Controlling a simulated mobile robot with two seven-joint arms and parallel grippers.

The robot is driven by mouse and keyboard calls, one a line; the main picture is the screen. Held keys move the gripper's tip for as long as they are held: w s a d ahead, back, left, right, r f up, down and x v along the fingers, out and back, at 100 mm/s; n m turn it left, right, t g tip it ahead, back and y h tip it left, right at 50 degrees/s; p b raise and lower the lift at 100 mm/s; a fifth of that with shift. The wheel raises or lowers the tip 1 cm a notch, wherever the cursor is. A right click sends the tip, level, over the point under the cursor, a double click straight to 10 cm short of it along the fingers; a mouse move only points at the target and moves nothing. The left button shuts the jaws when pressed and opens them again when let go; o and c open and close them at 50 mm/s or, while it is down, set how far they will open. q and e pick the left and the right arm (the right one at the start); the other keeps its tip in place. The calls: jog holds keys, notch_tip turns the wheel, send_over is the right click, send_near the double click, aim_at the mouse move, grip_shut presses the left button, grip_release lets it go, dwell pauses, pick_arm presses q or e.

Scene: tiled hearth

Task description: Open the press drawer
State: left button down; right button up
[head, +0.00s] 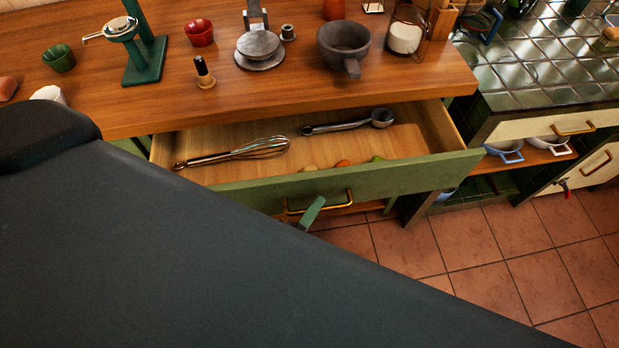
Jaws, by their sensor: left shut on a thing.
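The press drawer (400,173) with a green front stands pulled out from under the wooden counter, its inside in plain view. A whisk (235,151) and a metal ladle (350,123) lie in it, with a few small coloured round things partly hidden behind the front. My left gripper (311,212) is at the drawer's brass handle (345,204), shut on it; only a green fingertip part shows, and my dark arm hides the rest. My right gripper is not in view.
On the counter (430,85) stand a grey press (259,48), a stone mortar (343,45), a green stand (146,60), small bowls and a glass jar. A tiled worktop (545,60) is at the right. The terracotta floor (480,240) is clear at lower right.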

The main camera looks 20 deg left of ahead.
pick_arm(q)
jog(key=s+d, duration=0.4)
jog(key=s, duration=0.3)
jog(key=shift+d, duration=0.35)
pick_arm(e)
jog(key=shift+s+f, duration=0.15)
pick_arm(q)
jog(key=c, duration=1.5)
grip_release()
jog(key=shift+s, duration=0.2)
